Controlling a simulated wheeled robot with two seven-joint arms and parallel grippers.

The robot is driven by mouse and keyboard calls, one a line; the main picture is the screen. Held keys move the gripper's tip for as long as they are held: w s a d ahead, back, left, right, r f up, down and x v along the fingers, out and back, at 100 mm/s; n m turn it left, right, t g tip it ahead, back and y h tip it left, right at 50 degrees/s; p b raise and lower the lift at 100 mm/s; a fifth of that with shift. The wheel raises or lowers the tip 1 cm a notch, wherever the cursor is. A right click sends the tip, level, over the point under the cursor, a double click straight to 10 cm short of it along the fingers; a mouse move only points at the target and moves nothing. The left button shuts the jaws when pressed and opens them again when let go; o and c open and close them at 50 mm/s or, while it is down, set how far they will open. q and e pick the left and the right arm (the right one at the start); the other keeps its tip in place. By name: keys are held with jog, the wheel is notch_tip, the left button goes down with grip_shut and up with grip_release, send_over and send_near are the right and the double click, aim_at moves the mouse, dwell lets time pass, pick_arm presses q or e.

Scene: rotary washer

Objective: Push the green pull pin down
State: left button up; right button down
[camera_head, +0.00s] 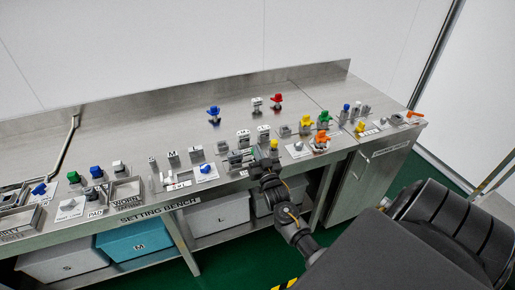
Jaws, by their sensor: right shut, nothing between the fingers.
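A green round knob (73,177) stands on a metal block at the left of the bench. A green lobed knob (324,117) stands on a mount at the right of the bench. I cannot tell from this view which of them is the green pull pin. My right gripper (261,153) is shut and empty at the middle front of the bench, close to a small yellow knob (274,145). It is apart from both green knobs. Contact with the parts near it cannot be made out. My left gripper is out of view.
The steel bench (150,130) has a raised back edge. Blue (213,112), red (277,99), yellow (305,122) and orange (320,139) lobed knobs stand on it. A blue round knob (96,172) is beside the left green one. Grey bins and a teal bin (135,243) sit below.

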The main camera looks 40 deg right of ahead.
jog(key=r+p, duration=0.1)
jog(key=s+r+p, duration=0.1)
jog(key=shift+s+r+p, duration=0.15)
jog(key=shift+r+p, duration=0.15)
jog(key=shift+r, duration=0.1)
jog(key=r+b+v, duration=0.1)
jog(key=b+v, duration=0.1)
jog(key=v, duration=0.6)
jog(key=shift+s, duration=0.2)
jog(key=shift+f, duration=0.15)
